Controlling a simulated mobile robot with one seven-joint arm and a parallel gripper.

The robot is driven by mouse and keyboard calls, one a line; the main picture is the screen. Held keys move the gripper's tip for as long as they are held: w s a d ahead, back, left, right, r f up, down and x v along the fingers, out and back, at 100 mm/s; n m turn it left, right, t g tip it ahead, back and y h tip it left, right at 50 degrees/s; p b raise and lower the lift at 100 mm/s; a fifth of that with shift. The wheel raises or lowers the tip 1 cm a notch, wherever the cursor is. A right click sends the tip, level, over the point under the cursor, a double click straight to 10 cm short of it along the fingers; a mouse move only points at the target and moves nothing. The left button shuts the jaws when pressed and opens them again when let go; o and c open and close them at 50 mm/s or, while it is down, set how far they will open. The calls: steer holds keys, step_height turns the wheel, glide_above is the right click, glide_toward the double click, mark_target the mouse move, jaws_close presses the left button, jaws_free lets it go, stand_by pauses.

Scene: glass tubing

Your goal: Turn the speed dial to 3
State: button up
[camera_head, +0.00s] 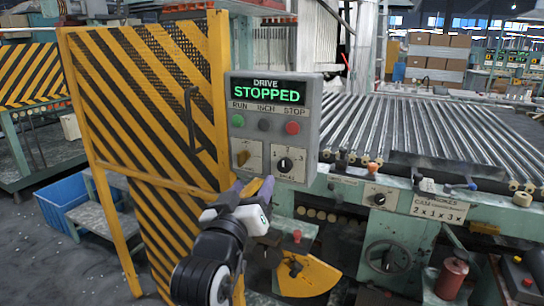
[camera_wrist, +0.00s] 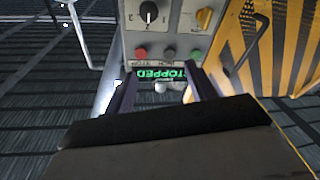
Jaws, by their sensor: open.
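The speed dial (camera_head: 285,164) is a round black knob with a white pointer mark, at the lower right of the grey control box (camera_head: 314,105). Small numbers surround it, too small to read clearly, and I cannot tell which one the mark meets. The dial also shows at the top of the upside-down wrist view (camera_wrist: 149,14). My gripper (camera_head: 252,186) has two purple fingers, spread apart and empty, in front of the box's lower edge, below and left of the dial. The fingers also show in the wrist view (camera_wrist: 160,76), apart from the dial.
A yellow selector (camera_head: 242,157) sits left of the dial. Green (camera_head: 238,121), grey (camera_head: 264,125) and red (camera_head: 292,128) buttons lie above, under a display (camera_head: 267,92) reading "DRIVE STOPPED". A yellow-and-black striped guard (camera_head: 150,100) stands left. Another dial (camera_head: 380,198) is lower right.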

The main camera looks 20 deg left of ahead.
mark_target(283, 167)
steer(key=shift+m+g+h, duration=0.4)
steer(key=shift+g+h, duration=0.3)
steer(key=w+p, duration=0.1)
steer(key=w, duration=0.3)
steer(key=w+f+p, duration=0.1)
steer(key=w, duration=0.4)
steer(key=w+f+p, duration=0.1)
steer(key=w, duration=0.4)
steer(key=shift+d+f, duration=0.2)
steer(key=shift+d, duration=0.2)
steer(key=shift+w+f, duration=0.1)
steer(key=shift+w, duration=0.55)
steer(key=shift+c, duration=0.5)
steer(key=c, duration=0.9)
